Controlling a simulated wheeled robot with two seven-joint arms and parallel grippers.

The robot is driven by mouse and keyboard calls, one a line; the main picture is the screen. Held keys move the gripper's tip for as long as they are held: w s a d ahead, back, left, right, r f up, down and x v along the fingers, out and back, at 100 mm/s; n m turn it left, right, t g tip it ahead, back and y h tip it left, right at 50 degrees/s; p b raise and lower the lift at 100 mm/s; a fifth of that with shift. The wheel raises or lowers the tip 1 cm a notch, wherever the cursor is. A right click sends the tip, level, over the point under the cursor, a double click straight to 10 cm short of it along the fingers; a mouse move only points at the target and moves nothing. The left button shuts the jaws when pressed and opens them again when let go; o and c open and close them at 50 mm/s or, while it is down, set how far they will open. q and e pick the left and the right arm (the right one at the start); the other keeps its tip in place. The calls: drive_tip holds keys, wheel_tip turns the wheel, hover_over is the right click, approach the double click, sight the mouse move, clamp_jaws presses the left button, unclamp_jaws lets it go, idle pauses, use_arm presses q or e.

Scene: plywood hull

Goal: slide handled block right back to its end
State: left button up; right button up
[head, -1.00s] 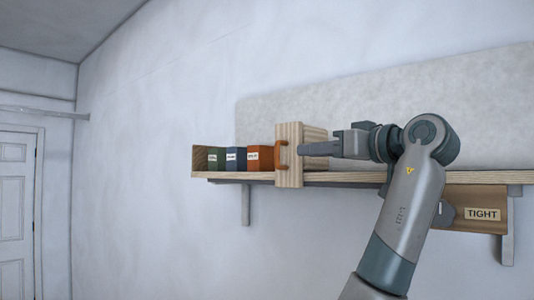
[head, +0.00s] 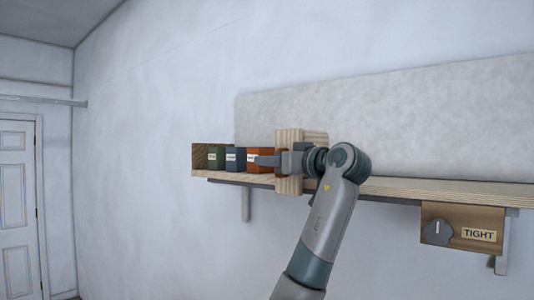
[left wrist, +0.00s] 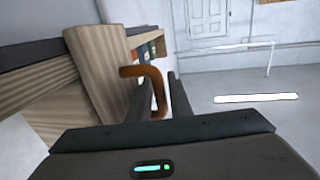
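The handled block (head: 290,142) is a pale striped wooden block on the wall shelf. It stands upright just right of a short row of coloured blocks. Its orange-brown handle (left wrist: 157,92) shows in the left wrist view; in the head view my gripper covers it. My left gripper (head: 262,160) is in front of the block, pointing left. In the left wrist view its two fingers (left wrist: 160,95) are apart, with the handle's bar between them and little clearance; a firm hold does not show. My right gripper is in neither view.
Green, blue and orange labelled blocks (head: 235,158) fill the shelf's left end. The shelf (head: 440,188) is bare to the right of the handled block. A panel marked TIGHT (head: 480,235), with a dark knob (head: 437,232), hangs below its right part.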

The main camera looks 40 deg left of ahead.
use_arm(q)
drive_tip(key=shift+w+a, duration=0.15)
drive_tip(key=shift+a, duration=0.25)
clamp_jaws()
drive_tip(key=shift+d, duration=0.1)
